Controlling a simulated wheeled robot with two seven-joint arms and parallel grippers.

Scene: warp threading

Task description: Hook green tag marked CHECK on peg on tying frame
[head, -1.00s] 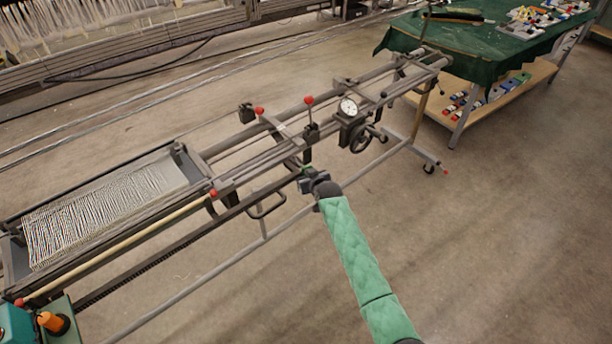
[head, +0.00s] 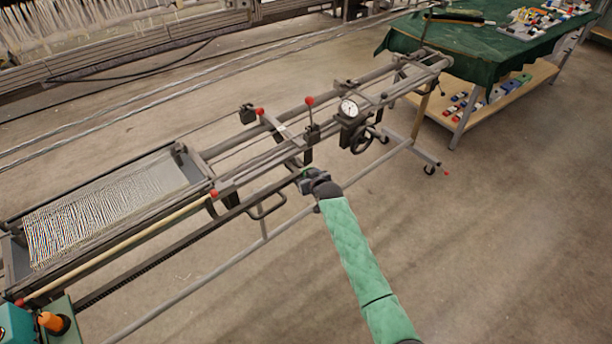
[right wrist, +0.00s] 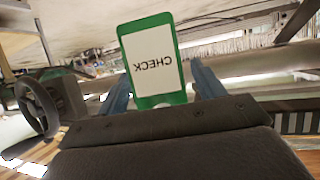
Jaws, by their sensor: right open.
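The green tag (right wrist: 153,60) shows in the right wrist view, with a white face reading CHECK upside down. It stands between the two blue fingers of my right gripper (right wrist: 160,84), which are open, with a narrow gap showing on each side. In the head view my right gripper (head: 307,181) is at the near rail of the tying frame (head: 240,208), about mid-length. The tag is too small there to make out clearly. I cannot tell the peg, or whether the tag hangs on it. My left gripper is out of view.
The frame carries red-knobbed levers (head: 310,101), a dial gauge (head: 348,108) and a handwheel (head: 362,140). A warp sheet (head: 95,215) lies at its left end. A green-covered table (head: 470,40) stands at the back right. The floor at the right is clear.

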